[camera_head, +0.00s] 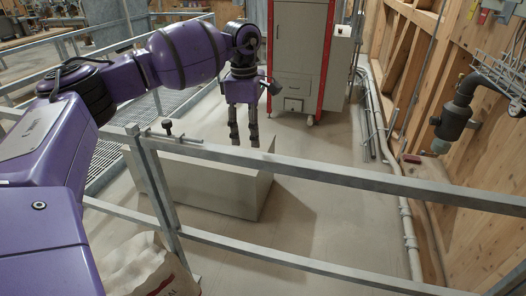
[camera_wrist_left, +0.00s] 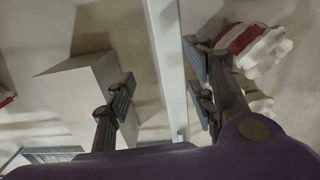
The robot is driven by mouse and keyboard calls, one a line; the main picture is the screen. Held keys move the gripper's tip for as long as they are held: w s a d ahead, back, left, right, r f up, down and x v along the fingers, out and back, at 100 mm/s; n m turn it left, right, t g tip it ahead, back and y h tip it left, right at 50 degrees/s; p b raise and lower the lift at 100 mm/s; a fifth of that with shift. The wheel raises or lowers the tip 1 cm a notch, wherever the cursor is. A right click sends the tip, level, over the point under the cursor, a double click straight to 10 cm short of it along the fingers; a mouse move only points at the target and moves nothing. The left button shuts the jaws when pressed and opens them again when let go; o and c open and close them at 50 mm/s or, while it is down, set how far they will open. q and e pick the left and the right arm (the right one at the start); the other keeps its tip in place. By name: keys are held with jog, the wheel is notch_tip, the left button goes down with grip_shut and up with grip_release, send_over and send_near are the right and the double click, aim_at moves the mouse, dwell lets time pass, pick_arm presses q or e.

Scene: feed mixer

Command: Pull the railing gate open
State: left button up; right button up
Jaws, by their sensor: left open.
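The railing gate (camera_head: 330,174) is made of grey metal tubes and crosses the head view from a post (camera_head: 158,190) at left toward the right edge. A small latch-like fitting (camera_head: 170,131) sits near the top of that post. My left gripper (camera_head: 244,138) points down at the top rail, with its fingers apart and empty. In the left wrist view a pale rail (camera_wrist_left: 168,65) runs between the gripper's (camera_wrist_left: 160,93) spread fingers. I cannot tell whether the fingers touch it. My right gripper is not in view.
A pale block (camera_head: 205,188) stands on the floor behind the railing. A white sack (camera_head: 145,268) is at the lower left. A grey cabinet with red edges (camera_head: 297,50) stands at the back. Pipes and a wooden wall (camera_head: 455,190) line the right side; the floor between is clear.

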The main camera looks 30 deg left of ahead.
aim_at(245, 153)
pick_arm(q)
jog(key=shift+s+a+g, duration=0.3)
jog(key=shift+s+a, duration=0.05)
jog(key=shift+s, duration=0.25)
jog(key=shift+s+f+m, duration=0.2)
jog(key=shift+s+m, duration=0.05)
jog(key=shift+m, duration=0.05)
jog(key=shift+d+f+p, duration=0.1)
jog(key=shift+f+p, duration=0.3)
jog(key=shift+f, duration=3.2)
grip_shut()
